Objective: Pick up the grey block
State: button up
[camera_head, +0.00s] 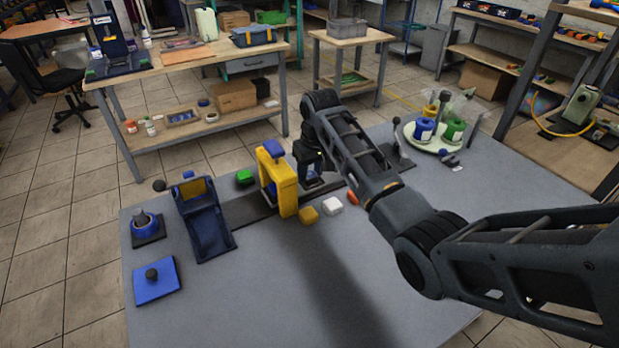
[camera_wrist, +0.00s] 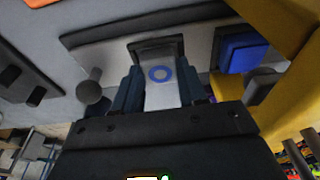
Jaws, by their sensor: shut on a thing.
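My gripper (camera_head: 309,152) points down beside the yellow frame (camera_head: 283,182), over the dark strip on the grey table. In the wrist view, the two dark blue-grey fingers (camera_wrist: 160,90) are closed on a pale grey piece (camera_wrist: 161,92) with a blue ring on its face. This looks like the grey block. A dark bracket (camera_wrist: 157,47) sits at the far end of the piece. The piece's lower part is hidden by the gripper body. In the head view, my arm and gripper mostly hide it, so I cannot tell if it is clear of its support.
A blue sloped stand (camera_head: 206,220) is left of the frame. Green (camera_head: 244,177), yellow (camera_head: 309,215), white (camera_head: 332,205) and orange (camera_head: 352,198) blocks lie nearby. A round tray (camera_head: 408,139) with coloured pots stands back right. The front table is clear.

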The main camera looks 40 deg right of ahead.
jog(key=shift+r+p, duration=0.65)
jog(key=shift+p, duration=0.1)
dwell(0.3)
jog(key=shift+r, duration=3.1)
